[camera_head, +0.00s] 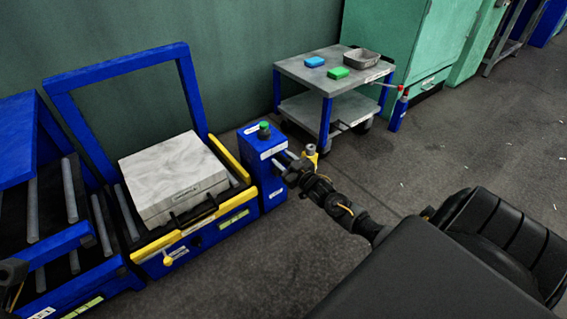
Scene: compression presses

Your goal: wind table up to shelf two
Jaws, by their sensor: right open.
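The lift table (218,214), blue with yellow edging, stands at the left with a pale marbled block (175,172) on it. A blue post (264,172) with a green-topped knob (263,130) stands at its right end. A yellow knob (311,150), possibly a crank grip, shows just beyond my right gripper. My right gripper (283,162) is open at the right side of the post; I cannot tell whether it touches anything. The blue roller rack (66,238) with its shelves is at the far left, cut by the frame. A dark part at the left edge may be my left gripper.
A grey cart (290,68) with blue legs holds a blue block (314,61), a green block (338,72) and a grey tray (361,58). Green cabinets (408,40) line the back.

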